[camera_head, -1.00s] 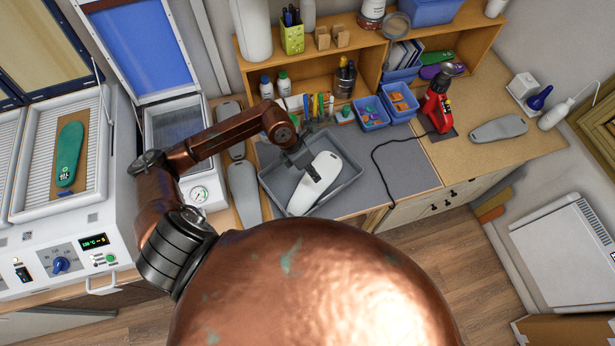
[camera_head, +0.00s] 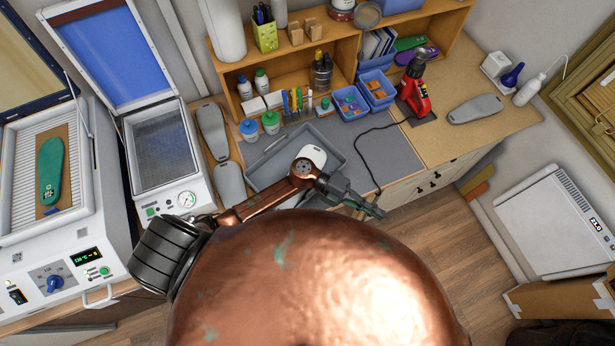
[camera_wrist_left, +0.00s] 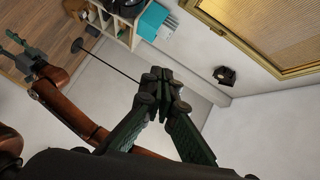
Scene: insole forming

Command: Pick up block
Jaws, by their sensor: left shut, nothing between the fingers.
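Two small wooden blocks, one on the left (camera_head: 294,32) and one on the right (camera_head: 312,26), stand on top of the wooden shelf. A pale shoe-shaped form (camera_head: 314,155) lies in the grey tray (camera_head: 268,158), largely hidden by my left arm. I cannot tell which of these is the block. My left gripper (camera_head: 377,212) is shut and empty, out past the front edge of the bench and apart from all of these. Its closed fingers also show in the left wrist view (camera_wrist_left: 160,78). My right gripper (camera_wrist_left: 14,38) seems to show small at the left of that view, its jaws unclear.
Grey shoe-shaped forms lie left of the tray (camera_head: 212,132) and at the right bench end (camera_head: 475,109). A red tool (camera_head: 415,95) with a black cable stands beside blue bins (camera_head: 350,103). A press with a gauge (camera_head: 165,150) is at left.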

